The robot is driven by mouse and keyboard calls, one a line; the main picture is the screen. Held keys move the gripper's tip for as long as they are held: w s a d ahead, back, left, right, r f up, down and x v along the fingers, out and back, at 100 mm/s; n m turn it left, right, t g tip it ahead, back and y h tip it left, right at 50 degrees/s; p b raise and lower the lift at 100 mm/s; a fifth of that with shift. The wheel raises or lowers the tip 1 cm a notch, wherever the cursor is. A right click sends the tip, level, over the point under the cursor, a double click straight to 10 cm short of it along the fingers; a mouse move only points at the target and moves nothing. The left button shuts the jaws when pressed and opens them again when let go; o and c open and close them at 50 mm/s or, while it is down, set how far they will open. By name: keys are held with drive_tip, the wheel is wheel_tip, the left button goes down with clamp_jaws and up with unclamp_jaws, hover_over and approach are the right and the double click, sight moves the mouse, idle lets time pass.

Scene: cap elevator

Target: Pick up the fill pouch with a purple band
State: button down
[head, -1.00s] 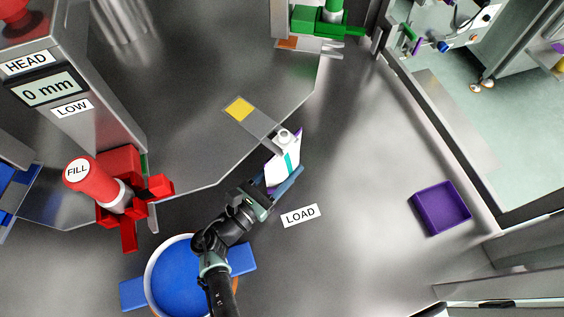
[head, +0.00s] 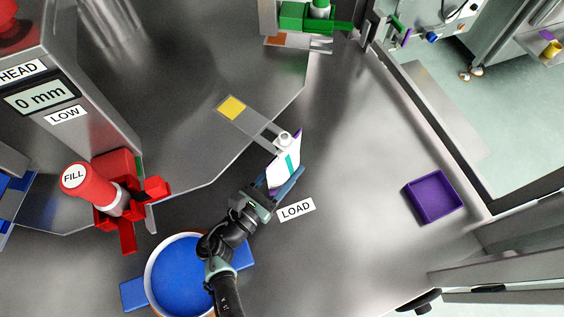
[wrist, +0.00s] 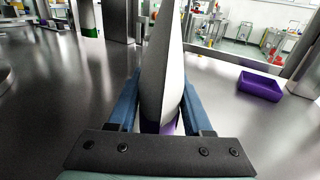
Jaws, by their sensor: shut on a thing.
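The fill pouch (head: 291,166) is white with a teal stripe, purple edges and a white spout at the top. It stands roughly upright beside the LOAD label. In the wrist view the pouch (wrist: 158,75) is seen edge-on, with a purple band low down between the fingers. My gripper (head: 283,181) is shut on the lower part of the pouch, one blue finger on each side. The fingers also show in the wrist view (wrist: 158,108). The spout is close to the end of the forked plate (head: 252,121) with a yellow patch. I cannot tell whether the pouch's bottom touches the table.
A purple tray (head: 434,198) lies at the right. A blue round container (head: 180,277) is below my arm. The red FILL station (head: 110,190) stands left, a green clamp (head: 306,17) at the back. The table between pouch and purple tray is clear.

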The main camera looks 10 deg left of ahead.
drive_tip(key=shift+s+d+r+p, duration=0.25)
drive_tip(key=shift+s+d+p, duration=0.15)
drive_tip(key=shift+d, duration=0.45)
drive_tip(key=shift+s+d+r+p, duration=0.2)
drive_tip(key=shift+s+d+p, duration=0.2)
drive_tip(key=shift+d, duration=0.45)
drive_tip(key=shift+s+d+r+p, duration=0.25)
drive_tip(key=shift+s+d+p, duration=0.15)
drive_tip(key=shift+d, duration=0.45)
drive_tip(key=shift+s, duration=0.1)
